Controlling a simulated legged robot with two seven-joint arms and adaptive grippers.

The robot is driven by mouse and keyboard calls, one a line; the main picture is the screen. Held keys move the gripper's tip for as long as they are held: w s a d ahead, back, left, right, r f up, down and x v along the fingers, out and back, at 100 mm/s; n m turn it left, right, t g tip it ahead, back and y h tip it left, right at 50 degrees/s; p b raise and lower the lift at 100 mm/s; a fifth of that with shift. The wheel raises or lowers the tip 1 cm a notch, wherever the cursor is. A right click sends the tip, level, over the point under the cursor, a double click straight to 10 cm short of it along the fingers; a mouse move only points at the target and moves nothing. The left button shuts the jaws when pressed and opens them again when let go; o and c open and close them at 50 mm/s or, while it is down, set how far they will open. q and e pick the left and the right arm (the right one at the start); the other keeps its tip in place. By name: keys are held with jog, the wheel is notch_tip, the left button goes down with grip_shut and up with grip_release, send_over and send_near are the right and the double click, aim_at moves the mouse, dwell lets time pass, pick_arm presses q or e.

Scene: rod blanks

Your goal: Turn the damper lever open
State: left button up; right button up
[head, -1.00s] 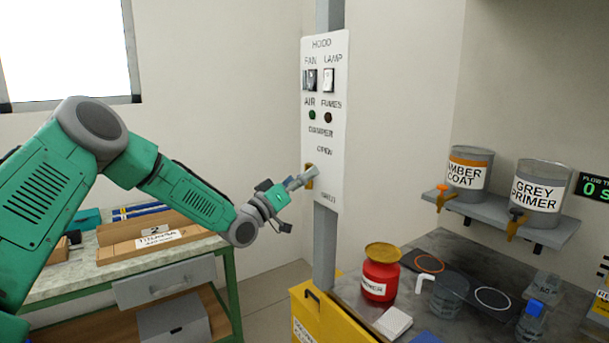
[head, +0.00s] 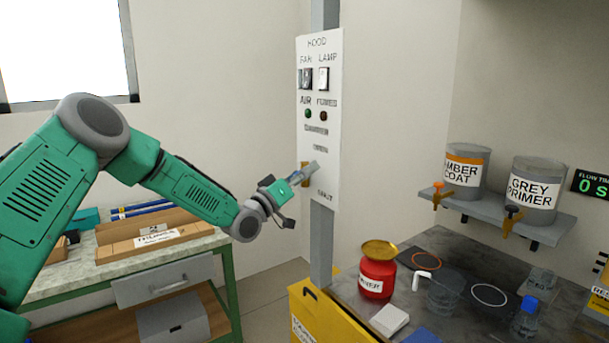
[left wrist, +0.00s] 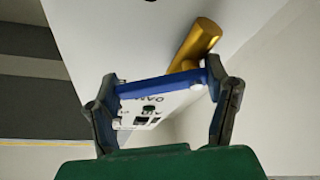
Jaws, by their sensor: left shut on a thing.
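The damper lever (head: 305,174) is on the white hood panel (head: 334,110), between the OPEN mark above and the SHUT mark below. It has a brass-coloured part and a grey-blue part. My left gripper (head: 297,180) is at the lever, reaching it from the left. In the left wrist view, a blue bar spans between the two fingers of my left gripper (left wrist: 160,88), and a brass cylinder (left wrist: 196,44) sticks up beside the right finger. The gripper is shut on the lever; the exact contact is partly hidden. My right gripper is not in view.
The panel is on a grey post (head: 322,250) above a yellow cabinet (head: 318,318). A red can (head: 377,279) and glass jars stand on the dark bench at right. Paint tanks (head: 533,190) sit on a shelf. A workbench (head: 80,270) with a wooden tray is at left.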

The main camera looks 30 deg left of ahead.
pick_arm(q)
jog(key=n, duration=0.1)
jog(key=n+y, duration=0.1)
jog(key=n, duration=0.1)
jog(key=a+r+n+y, duration=0.1)
jog(key=n, duration=0.1)
jog(key=shift+w+r, duration=0.1)
jog(key=n, duration=0.1)
jog(key=n+g+y, duration=0.1)
jog(key=n, duration=0.1)
jog(key=shift+w+a+r, duration=0.15)
jog(key=shift+a, duration=0.2)
jog(key=n, duration=0.2)
jog(key=n+g+y, duration=0.1)
jog(key=n, duration=0.1)
jog(key=shift+w+a+r, duration=0.1)
jog(key=shift+w+a, duration=0.05)
jog(key=shift+a, duration=0.25)
jog(key=shift+w+a+n+g+y, duration=0.1)
jog(key=shift+a+n+g+y, duration=0.2)
jog(key=shift+n+g, duration=0.5)
jog(key=shift+n, duration=0.4)
